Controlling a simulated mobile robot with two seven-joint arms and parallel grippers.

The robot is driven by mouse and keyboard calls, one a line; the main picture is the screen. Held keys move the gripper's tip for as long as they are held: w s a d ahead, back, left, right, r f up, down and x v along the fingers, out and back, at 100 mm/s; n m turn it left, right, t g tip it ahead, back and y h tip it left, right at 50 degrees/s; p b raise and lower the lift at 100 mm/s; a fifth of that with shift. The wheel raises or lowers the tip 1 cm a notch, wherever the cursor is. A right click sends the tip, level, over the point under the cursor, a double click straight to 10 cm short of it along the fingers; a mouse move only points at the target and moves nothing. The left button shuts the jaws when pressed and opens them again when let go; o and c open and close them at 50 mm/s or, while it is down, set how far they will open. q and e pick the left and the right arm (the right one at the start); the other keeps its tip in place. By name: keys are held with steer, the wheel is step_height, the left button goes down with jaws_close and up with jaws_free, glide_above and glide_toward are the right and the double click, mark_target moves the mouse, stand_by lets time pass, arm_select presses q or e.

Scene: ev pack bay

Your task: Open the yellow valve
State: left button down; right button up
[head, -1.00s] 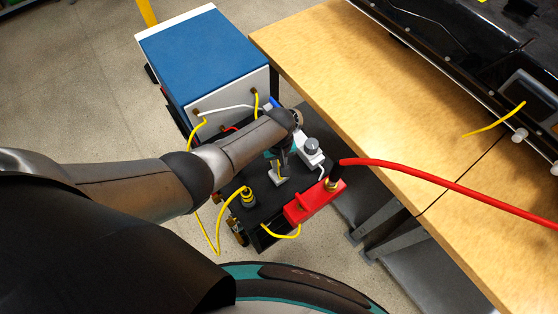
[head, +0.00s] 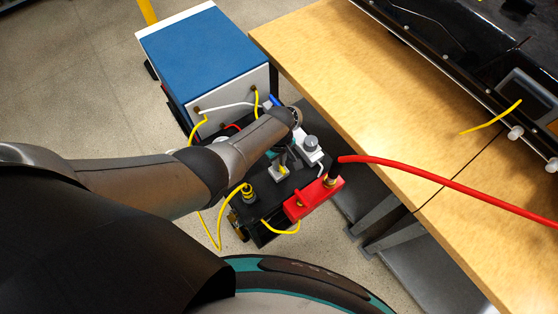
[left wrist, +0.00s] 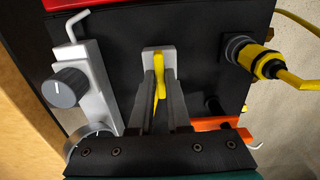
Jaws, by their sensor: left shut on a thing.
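The yellow valve lever (left wrist: 159,82) stands between my fingers in the left wrist view, on a small light grey block (left wrist: 152,57). The lever points nearly straight along the fingers, with a slight tilt. My left gripper (left wrist: 160,84) is shut on the lever, one finger on each side. In the head view my left arm comes over the black cart top, and my left gripper (head: 281,160) reaches down at the grey block; the arm partly hides it. A bit of yellow (head: 283,170) shows there. My right gripper is not in view.
A silver unit with a grey knob (left wrist: 68,88) stands close beside the gripper. A yellow-cabled connector (left wrist: 262,60) is on the other side.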

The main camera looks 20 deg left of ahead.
arm_select(q)
steer(key=shift+w+a, duration=0.1)
steer(key=shift+a, duration=0.05)
steer(key=c, duration=0.9)
jaws_free()
steer(key=shift+r, duration=0.15)
steer(key=shift+r+p, duration=0.3)
steer(key=shift+p, duration=0.05)
steer(key=shift+r+p, duration=3.45)
steer(key=shift+r, duration=3.75)
